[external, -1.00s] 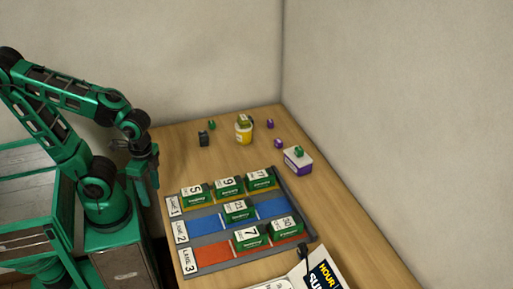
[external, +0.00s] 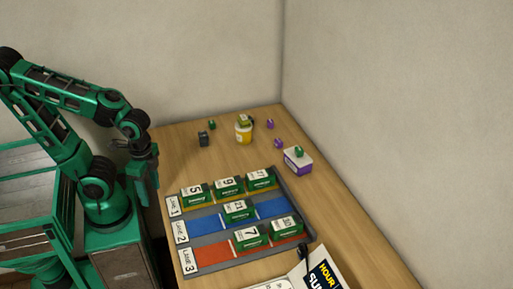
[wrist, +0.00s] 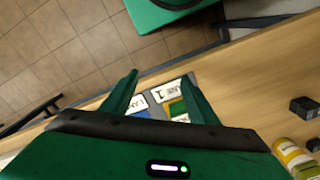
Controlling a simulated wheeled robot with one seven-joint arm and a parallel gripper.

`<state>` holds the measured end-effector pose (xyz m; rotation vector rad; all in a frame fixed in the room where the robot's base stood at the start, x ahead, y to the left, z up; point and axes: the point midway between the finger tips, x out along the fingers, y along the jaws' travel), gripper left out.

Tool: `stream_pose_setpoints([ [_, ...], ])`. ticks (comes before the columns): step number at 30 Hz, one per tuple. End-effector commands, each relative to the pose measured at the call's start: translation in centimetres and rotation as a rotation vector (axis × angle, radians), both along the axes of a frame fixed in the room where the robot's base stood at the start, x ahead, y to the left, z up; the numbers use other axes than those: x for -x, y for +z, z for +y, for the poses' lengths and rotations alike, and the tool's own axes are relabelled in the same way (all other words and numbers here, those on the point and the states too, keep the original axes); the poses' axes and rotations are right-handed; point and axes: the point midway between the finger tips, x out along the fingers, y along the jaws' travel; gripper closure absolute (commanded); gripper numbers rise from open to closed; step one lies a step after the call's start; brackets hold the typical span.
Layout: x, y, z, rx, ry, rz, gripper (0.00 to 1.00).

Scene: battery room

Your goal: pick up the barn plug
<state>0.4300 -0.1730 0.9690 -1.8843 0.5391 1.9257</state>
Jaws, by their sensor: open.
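I cannot tell which thing is the barn plug. Small candidates stand at the far end of the table: a dark block (external: 203,139), a green cube (external: 212,125), two purple cubes (external: 270,124) (external: 278,143), and a green piece (external: 299,152) on a white and purple box (external: 298,163). The dark block also shows at the right of the wrist view (wrist: 304,107). My gripper (external: 146,200) hangs by the table's left edge, apart from all of these. In the wrist view its two fingers (wrist: 158,82) are spread with nothing held between them.
A lane board (external: 208,238) with yellow, blue and red strips holds several green numbered boxes. A yellow and white cup (external: 243,134) with a piece on top stands behind it. An open box or booklet (external: 322,272) lies at the front. Walls bound the table's back and right.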

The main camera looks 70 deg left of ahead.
Motion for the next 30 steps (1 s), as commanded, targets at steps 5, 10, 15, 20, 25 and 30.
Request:
stream_pose_setpoints([
  [5,0.0,0.0,0.0,0.000,0.000,0.000,0.46],
  [10,0.0,0.0,0.0,0.000,0.000,0.000,0.55],
  [15,0.0,0.0,0.0,0.000,0.000,0.000,0.55],
  [20,1.2,1.4,0.0,0.002,-0.001,-0.018,0.55],
  [25,1.1,4.2,0.0,0.002,0.000,-0.019,0.55],
  [30,0.0,5.5,-0.6,0.006,0.024,-0.033,0.55],
])
